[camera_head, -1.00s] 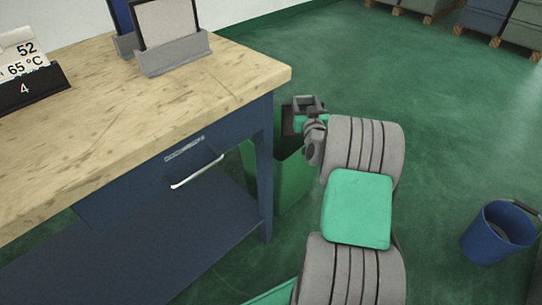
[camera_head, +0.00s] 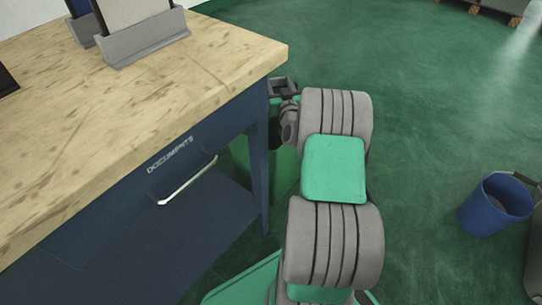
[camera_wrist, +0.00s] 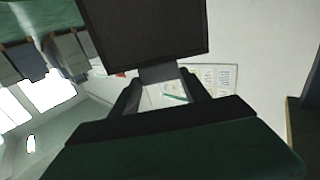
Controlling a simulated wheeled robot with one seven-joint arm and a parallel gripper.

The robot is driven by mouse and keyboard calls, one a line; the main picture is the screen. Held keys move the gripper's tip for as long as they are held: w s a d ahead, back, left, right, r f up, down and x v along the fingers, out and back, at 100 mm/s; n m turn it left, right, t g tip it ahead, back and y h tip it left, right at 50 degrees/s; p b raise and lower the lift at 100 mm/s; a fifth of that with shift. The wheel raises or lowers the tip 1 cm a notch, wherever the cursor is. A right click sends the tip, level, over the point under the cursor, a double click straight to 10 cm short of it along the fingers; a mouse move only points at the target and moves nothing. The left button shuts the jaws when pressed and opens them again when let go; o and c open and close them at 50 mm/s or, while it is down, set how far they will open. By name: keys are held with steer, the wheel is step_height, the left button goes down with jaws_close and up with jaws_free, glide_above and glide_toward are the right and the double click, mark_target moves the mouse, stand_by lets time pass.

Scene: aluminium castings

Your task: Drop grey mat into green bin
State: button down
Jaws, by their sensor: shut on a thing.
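My gripper (camera_head: 283,88) is beyond the right corner of the workbench, above the green bin, and the bench partly hides it in the head view. In the wrist view my gripper (camera_wrist: 162,75) is shut on a flat, dark square panel, the grey mat (camera_wrist: 145,32), which sticks out past the fingertips. I cannot make out the mat clearly in the head view. The green bin (camera_head: 286,172) stands on the floor behind the bench's right leg. My arm and the bench hide much of the bin, including most of its opening.
The wooden-topped workbench (camera_head: 150,105) with a blue drawer fills the left. A grey document holder (camera_head: 145,38) stands on it. A blue bucket (camera_head: 492,208) is on the floor at right. The green floor between my arm and the bucket is clear.

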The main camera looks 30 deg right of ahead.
steer(key=shift+c, duration=2.3)
jaws_free()
steer(key=shift+s, duration=0.1)
steer(key=p+v, duration=0.1)
steer(key=v, duration=0.6)
steer(key=shift+s, duration=0.3)
steer(key=shift+a, duration=0.1)
